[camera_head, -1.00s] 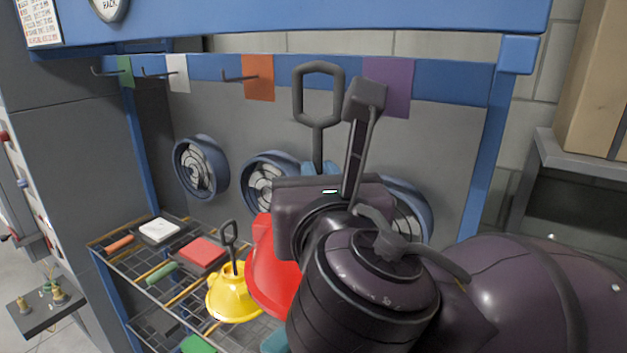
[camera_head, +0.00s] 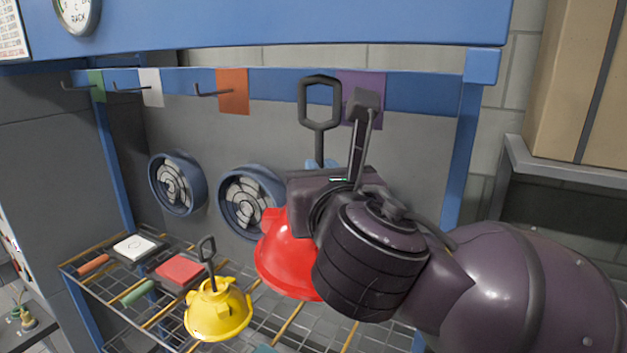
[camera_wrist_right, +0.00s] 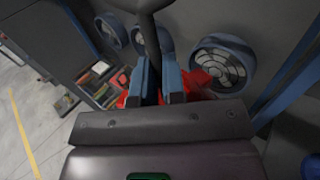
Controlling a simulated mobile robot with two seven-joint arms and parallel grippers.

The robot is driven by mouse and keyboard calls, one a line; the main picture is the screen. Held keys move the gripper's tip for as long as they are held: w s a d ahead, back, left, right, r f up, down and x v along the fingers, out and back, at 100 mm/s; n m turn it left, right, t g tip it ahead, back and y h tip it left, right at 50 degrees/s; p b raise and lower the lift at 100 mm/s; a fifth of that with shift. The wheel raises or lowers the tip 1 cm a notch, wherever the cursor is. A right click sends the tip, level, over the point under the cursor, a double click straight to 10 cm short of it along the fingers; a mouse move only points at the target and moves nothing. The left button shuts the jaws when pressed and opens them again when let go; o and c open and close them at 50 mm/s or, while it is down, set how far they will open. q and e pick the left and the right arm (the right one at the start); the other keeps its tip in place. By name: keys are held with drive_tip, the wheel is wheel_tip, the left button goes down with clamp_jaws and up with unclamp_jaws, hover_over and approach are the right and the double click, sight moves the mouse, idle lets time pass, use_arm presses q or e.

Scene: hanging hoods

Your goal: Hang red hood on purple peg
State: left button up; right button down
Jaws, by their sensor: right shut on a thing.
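The red hood (camera_head: 284,262) hangs upright in the air in front of the rack. A dark stem with a hexagonal loop (camera_head: 320,80) rises from it. My right gripper (camera_head: 322,168) is shut on the stem below the loop; blue fingertips also close around the stem in the wrist view (camera_wrist_right: 160,80). Part of the red hood shows behind the fingers there (camera_wrist_right: 196,84). The purple tag (camera_head: 364,82) is on the rail, just right of the loop, partly covered by the loop's edge and my gripper. The purple peg cannot be made out. My left gripper is not in view.
Pegs at the orange (camera_head: 233,92), white (camera_head: 152,90) and green tags are empty. A yellow hood (camera_head: 218,310) stands on the wire shelf (camera_head: 262,335), with brushes and pads to its left. Round fans (camera_head: 178,184) line the back panel. A blue post (camera_head: 462,150) bounds the rack's right.

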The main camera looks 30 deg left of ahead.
drive_tip(key=shift+w, duration=0.25)
drive_tip(key=shift+w+f, duration=0.2)
drive_tip(key=shift+w, duration=0.65)
drive_tip(key=shift+w+a+p, duration=0.15)
drive_tip(key=shift+w+p, duration=0.2)
drive_tip(key=shift+w, duration=1.85)
drive_tip(key=shift+f+b, duration=0.75)
drive_tip(key=shift+f, duration=0.35)
idle(0.8)
drive_tip(key=c, duration=1.1)
unclamp_jaws()
